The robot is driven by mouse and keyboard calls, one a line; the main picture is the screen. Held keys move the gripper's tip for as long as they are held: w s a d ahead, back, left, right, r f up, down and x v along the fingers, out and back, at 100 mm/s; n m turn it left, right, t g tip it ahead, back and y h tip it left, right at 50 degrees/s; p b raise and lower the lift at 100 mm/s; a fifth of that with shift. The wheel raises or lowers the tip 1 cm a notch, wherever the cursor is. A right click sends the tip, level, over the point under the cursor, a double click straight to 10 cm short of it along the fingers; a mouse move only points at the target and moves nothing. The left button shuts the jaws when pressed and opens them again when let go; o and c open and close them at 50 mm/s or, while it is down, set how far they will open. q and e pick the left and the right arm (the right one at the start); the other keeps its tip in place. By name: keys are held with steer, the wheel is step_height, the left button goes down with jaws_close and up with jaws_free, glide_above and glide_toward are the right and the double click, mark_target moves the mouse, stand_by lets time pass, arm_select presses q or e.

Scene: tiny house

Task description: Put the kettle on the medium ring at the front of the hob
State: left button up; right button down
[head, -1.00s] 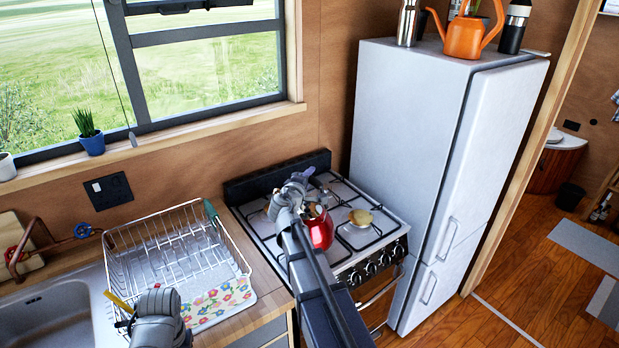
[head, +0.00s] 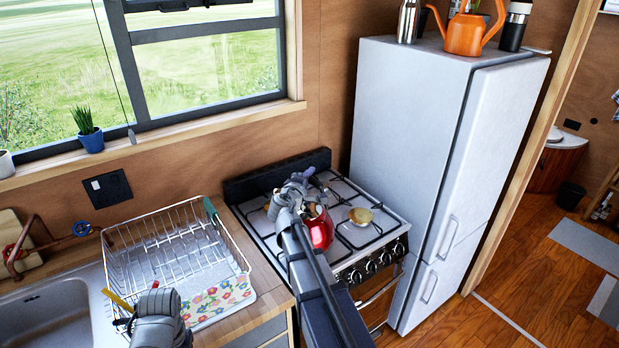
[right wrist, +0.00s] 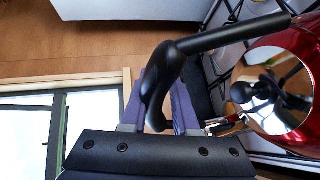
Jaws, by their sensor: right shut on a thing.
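The red kettle (head: 321,232) is over the front half of the hob (head: 392,222), partly behind my right arm. I cannot tell whether its base touches the grate. My right gripper (head: 300,192) is above it. In the right wrist view the fingers of my right gripper (right wrist: 158,108) are shut on the kettle's black handle, and its shiny red body (right wrist: 303,35) is at the right. A round yellowish piece (head: 360,215) shows on the hob, right of the kettle. The front left of the hob is hidden by my arm. My left gripper does not show, only part of its arm.
The tall fridge (head: 405,150) stands close at the right of the hob. A white wire dish rack (head: 175,245) is on the worktop to the left, beside the sink (head: 45,315). A dark upright panel (head: 275,176) edges the hob's back. Control knobs (head: 370,266) line its front.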

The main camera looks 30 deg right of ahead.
steer(key=c, duration=0.6)
jaws_free()
steer(key=shift+s+a, duration=0.1)
steer(key=p+v, duration=0.1)
steer(key=v, duration=0.6)
steer(key=shift+s+a, duration=0.2)
steer(key=shift+a, duration=0.05)
steer(key=shift+r, duration=0.1)
